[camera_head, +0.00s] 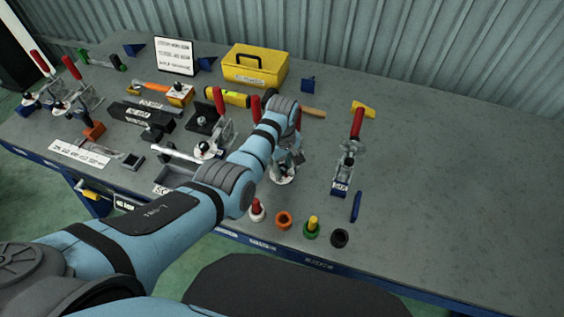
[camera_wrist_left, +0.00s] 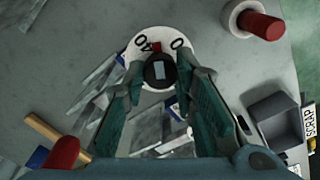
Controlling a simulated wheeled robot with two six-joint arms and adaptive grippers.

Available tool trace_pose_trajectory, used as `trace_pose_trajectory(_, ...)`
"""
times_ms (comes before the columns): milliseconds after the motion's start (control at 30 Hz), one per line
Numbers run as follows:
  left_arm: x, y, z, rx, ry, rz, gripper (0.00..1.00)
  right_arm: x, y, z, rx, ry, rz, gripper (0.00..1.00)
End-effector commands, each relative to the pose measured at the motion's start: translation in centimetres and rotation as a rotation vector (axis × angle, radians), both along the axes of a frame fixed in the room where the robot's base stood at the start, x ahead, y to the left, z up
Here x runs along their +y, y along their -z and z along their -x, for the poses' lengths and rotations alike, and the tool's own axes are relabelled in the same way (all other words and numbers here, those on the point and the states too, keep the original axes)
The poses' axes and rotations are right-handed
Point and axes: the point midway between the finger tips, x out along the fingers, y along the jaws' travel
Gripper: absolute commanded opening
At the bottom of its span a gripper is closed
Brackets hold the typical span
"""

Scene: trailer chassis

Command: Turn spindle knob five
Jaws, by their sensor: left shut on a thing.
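In the left wrist view, a dark round spindle knob (camera_wrist_left: 160,71) with a pale mark on top stands at the middle of a white dial (camera_wrist_left: 148,38). The dial carries black characters and a small red mark. My left gripper (camera_wrist_left: 158,80) has its two fingers on either side of the knob and is shut on it. In the head view, my left gripper (camera_head: 288,160) points down over the white dial (camera_head: 284,178), and the knob is mostly hidden by it. Which number the knob bears cannot be read. My right gripper is not in view.
Near the front edge stand a red peg in a white ring (camera_head: 257,211), an orange ring (camera_head: 284,220), a green ring with yellow peg (camera_head: 311,230) and a black ring (camera_head: 339,238). A red-handled clamp (camera_head: 355,130) stands right of the gripper. The table's right side is clear.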

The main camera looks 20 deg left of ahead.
Motion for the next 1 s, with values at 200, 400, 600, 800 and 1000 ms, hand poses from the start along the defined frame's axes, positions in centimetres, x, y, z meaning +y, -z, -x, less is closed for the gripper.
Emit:
trace_pose_trajectory(200, -0.05, 0.0, -0.02, -0.002, 0.2, -0.009, 0.0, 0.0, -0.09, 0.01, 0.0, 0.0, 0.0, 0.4)
trace_pose_trajectory(400, -0.07, 0.03, -0.01, -0.003, 0.39, -0.019, 0.0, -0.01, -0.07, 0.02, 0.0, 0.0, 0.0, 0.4)
trace_pose_trajectory(600, -0.06, 0.04, 0.02, -0.004, 0.58, -0.029, 0.0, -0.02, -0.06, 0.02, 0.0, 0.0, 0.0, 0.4)
trace_pose_trajectory(800, -0.04, 0.05, 0.05, -0.003, 0.763, -0.04, 0.0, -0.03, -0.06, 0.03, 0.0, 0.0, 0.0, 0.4)
trace_pose_trajectory(1000, -0.02, 0.02, 0.03, -0.005, 0.917, -0.049, 0.0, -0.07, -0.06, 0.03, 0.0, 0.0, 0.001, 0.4)
